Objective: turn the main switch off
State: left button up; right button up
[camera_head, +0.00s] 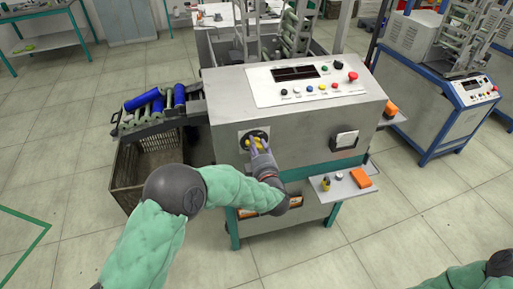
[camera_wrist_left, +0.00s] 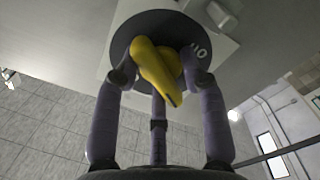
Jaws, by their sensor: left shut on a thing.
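The main switch is a yellow handle (camera_head: 259,138) on a round dark plate (camera_head: 247,134), on the left of the grey machine's front face. In the left wrist view the yellow handle (camera_wrist_left: 155,72) sits tilted before the dark disc (camera_wrist_left: 128,38), which has white marks (camera_wrist_left: 198,51) at its right. My left gripper (camera_head: 257,147) reaches the switch from the front, its fingers shut around the handle. The fingers (camera_wrist_left: 163,78) hide part of the handle and plate. My right gripper is out of view; only part of my right arm shows at the bottom right.
The machine's sloping top panel (camera_head: 277,95) has several buttons and a red mushroom button (camera_head: 353,76). A small shelf (camera_head: 338,190) with an orange box (camera_head: 361,178) juts out right of my left forearm. A crate (camera_head: 127,178) stands at the left below blue rollers (camera_head: 140,101).

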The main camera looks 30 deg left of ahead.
pick_arm(q)
jog(key=shift+f, duration=0.1)
jog(key=shift+n+b, duration=0.6)
jog(key=shift+b, duration=0.05)
jog(key=shift+n, duration=1.3)
jog(key=o, duration=1.8)
jog(key=shift+a, duration=0.1)
jog(key=shift+c, duration=0.2)
